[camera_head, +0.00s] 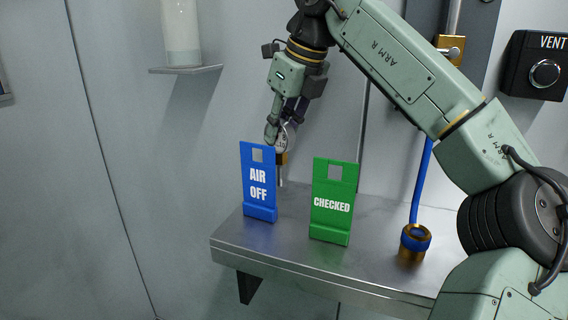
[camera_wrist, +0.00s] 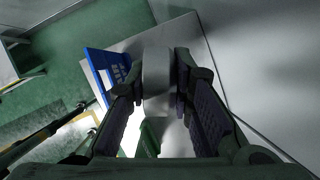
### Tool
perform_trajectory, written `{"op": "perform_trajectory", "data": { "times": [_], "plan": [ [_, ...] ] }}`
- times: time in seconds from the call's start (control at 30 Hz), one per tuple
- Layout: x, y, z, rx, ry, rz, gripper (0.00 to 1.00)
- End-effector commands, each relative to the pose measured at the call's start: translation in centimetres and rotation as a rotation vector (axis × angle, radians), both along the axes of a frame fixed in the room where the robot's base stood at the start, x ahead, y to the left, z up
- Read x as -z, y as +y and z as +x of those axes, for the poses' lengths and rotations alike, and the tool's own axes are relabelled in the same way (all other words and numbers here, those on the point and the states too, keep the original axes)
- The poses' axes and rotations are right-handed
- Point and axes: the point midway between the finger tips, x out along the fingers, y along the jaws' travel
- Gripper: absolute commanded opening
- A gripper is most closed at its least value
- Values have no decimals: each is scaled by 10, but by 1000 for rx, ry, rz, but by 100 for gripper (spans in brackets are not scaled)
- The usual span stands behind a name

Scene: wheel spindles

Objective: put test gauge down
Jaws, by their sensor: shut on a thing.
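The test gauge (camera_head: 290,137) has a round pale dial with a brass fitting and thin stem below it. It hangs upright from my gripper (camera_head: 277,132), just behind the blue tag and over the left part of the metal shelf (camera_head: 284,232). Whether the stem's lower end touches the shelf is hidden or too small to tell. In the wrist view, the gauge (camera_wrist: 156,75) shows as a grey body between the two fingers of my gripper (camera_wrist: 160,90), which are closed on it.
A blue AIR OFF tag (camera_head: 259,205) and a green CHECKED tag (camera_head: 332,222) stand on the shelf. A blue hose (camera_head: 421,180) ends in a brass fitting (camera_head: 415,243) at right. A white cylinder (camera_head: 182,35) stands on a small ledge.

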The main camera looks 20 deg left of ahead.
Motion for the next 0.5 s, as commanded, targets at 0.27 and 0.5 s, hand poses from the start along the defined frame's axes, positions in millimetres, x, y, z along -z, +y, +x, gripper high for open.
{"op": "perform_trajectory", "data": {
  "times": [0.27, 0.5],
  "plan": [
    [34, 0, 0, 0, 1, 0, 0],
    [46, 0, 0, 1, -1, 2, 0]
  ]
}}
